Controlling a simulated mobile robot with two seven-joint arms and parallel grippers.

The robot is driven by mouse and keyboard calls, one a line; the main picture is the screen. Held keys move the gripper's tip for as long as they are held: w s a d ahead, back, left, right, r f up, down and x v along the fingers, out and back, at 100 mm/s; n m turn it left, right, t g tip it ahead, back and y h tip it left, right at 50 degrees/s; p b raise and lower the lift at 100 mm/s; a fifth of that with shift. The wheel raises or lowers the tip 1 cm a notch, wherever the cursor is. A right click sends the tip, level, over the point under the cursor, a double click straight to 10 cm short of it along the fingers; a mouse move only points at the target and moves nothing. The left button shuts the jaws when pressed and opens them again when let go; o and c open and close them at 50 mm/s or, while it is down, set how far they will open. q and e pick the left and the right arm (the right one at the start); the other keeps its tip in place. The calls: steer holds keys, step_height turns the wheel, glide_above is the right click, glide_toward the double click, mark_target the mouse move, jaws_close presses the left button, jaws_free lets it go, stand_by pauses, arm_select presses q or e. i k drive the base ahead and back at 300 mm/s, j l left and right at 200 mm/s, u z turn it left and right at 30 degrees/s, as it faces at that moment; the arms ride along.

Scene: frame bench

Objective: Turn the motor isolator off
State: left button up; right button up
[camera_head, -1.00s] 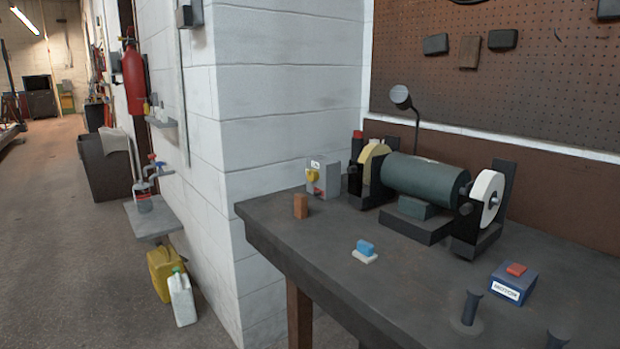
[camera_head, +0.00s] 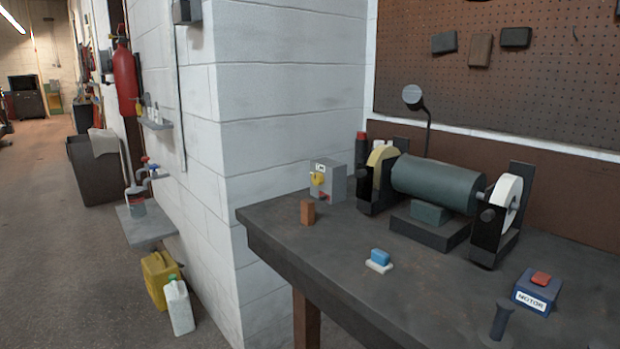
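A grey box with a yellow knob and a small red part (camera_head: 334,181) stands at the back left of the bench, beside the grinder. Its small label is too small to read. A blue box with a red top button (camera_head: 537,291) stands at the front right, with a white label that seems to read "MOTOR". The bench grinder (camera_head: 437,186) has a dark green motor body, a yellowish wheel at the left and a white wheel at the right. I cannot tell if the wheels turn. Neither of my grippers shows in the head view.
The dark bench (camera_head: 350,276) also bears a brown block (camera_head: 307,212), a blue block on a white pad (camera_head: 379,260) and a dark post (camera_head: 500,320). A white block wall (camera_head: 285,100) meets the bench's left end. The floor (camera_head: 60,255) at left is open.

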mark_target(316, 180)
steer(key=i+j, duration=0.2)
steer(key=j, duration=0.15)
steer(key=i+j+z, duration=0.1)
steer(key=j, duration=0.25)
steer(key=i+j, duration=0.3)
steer(key=i+j+z, duration=0.1)
steer(key=j, duration=0.3)
steer(key=i+j+z, duration=0.1)
steer(key=i+j, duration=0.15)
steer(key=j, duration=0.15)
steer(key=i+j, duration=0.15)
steer(key=j, duration=0.25)
steer(key=i+j+z, duration=0.1)
steer(key=j, duration=0.3)
steer(key=i, duration=0.05)
